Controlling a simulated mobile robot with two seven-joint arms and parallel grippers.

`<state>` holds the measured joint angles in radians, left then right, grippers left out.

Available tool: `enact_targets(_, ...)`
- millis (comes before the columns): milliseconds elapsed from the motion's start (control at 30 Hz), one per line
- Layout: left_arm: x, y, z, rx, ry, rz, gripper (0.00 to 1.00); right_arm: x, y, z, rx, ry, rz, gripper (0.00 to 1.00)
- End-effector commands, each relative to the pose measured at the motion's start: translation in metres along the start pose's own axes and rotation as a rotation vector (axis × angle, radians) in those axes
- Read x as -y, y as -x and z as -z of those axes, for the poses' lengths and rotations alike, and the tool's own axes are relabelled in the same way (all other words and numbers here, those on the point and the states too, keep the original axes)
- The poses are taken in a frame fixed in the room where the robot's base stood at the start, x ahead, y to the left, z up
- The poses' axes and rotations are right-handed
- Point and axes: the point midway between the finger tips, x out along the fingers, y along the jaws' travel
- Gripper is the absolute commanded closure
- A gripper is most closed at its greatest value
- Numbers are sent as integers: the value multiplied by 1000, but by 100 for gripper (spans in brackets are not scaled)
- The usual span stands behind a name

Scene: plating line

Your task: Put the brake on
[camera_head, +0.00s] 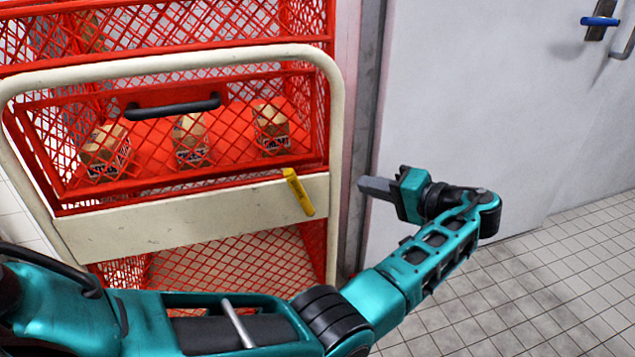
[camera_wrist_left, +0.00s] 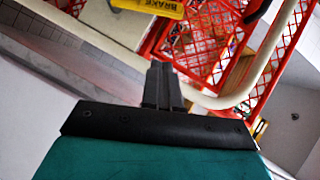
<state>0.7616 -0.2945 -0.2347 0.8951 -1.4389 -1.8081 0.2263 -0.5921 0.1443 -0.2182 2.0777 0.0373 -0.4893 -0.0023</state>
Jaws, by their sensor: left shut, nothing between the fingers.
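A yellow brake lever (camera_head: 298,192) sits on the cream crossbar at the right end of a red mesh cart (camera_head: 180,180). In the left wrist view the yellow lever (camera_wrist_left: 150,6) shows at the top edge, with the word BRAKE on it, partly cut off. My left gripper (camera_head: 362,187) is shut and empty, to the right of the lever and apart from it, pointing left. Its closed fingers also show in the left wrist view (camera_wrist_left: 161,75), below the lever. My right gripper is not in view.
The cart has a cream tube frame (camera_head: 335,110) and a black handle (camera_head: 172,107). Several brown boxes (camera_head: 272,128) stand inside it. A grey door (camera_head: 480,90) with a blue handle (camera_head: 600,21) is behind. Tiled floor (camera_head: 540,280) is clear at the right.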

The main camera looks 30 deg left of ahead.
Motion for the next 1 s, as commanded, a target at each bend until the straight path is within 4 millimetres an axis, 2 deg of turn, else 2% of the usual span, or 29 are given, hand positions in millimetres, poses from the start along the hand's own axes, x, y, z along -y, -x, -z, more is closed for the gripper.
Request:
enact_targets(133,-1,-8,-1,2,-1,0,100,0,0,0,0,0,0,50)
enact_targets(267,-1,-26,-1,3,-2,0,100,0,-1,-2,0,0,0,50)
enact_targets(633,-2,-105,-1,2,-1,1,100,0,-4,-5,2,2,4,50)
enact_targets(800,-1,-118,-18,1,-2,-1,100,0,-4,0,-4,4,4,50)
enact_targets(1000,-1,-128,-28,0,-1,-2,100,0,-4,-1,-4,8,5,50)
